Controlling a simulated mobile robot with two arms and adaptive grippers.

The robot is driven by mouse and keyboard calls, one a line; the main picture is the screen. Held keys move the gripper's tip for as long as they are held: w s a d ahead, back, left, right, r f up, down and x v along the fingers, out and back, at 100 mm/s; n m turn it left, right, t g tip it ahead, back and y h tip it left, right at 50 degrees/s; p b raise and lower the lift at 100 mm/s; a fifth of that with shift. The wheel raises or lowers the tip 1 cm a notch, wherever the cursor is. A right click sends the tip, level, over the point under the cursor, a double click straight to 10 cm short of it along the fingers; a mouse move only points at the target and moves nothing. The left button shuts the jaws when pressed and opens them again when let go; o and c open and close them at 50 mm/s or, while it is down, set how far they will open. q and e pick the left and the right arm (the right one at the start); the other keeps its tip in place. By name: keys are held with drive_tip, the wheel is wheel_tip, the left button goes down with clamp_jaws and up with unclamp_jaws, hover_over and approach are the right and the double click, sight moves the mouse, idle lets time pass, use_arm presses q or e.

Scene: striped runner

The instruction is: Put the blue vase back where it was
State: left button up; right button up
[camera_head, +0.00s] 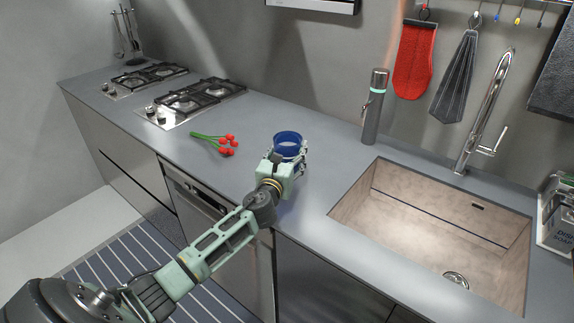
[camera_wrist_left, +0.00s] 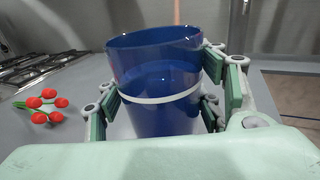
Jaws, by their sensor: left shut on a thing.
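The blue vase (camera_head: 288,140) is at the middle of the grey counter in the head view, between the stove and the sink. It has a white band and an open top, and it fills the middle of the left wrist view (camera_wrist_left: 155,65). My left gripper (camera_head: 287,158) is shut on the vase, with its green finger pads (camera_wrist_left: 165,100) on both sides of it. I cannot tell whether the vase base touches the counter. My right gripper is not in view.
Red flowers with green stems (camera_head: 226,146) lie on the counter left of the vase. A gas stove (camera_head: 195,98) is further left. Bare counter (camera_head: 260,115) lies behind the vase.

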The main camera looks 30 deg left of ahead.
use_arm(q)
drive_tip(key=shift+a+f, duration=0.1)
wheel_tip(320, 180, down, 3)
drive_tip(key=shift+f+b, duration=0.15)
drive_tip(key=shift+b, duration=0.55)
drive_tip(key=shift+f, duration=0.2)
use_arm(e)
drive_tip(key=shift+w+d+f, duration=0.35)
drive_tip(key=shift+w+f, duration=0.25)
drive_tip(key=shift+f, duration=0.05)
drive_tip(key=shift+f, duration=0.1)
use_arm(q)
drive_tip(key=o, duration=2)
drive_tip(key=shift+f, duration=0.15)
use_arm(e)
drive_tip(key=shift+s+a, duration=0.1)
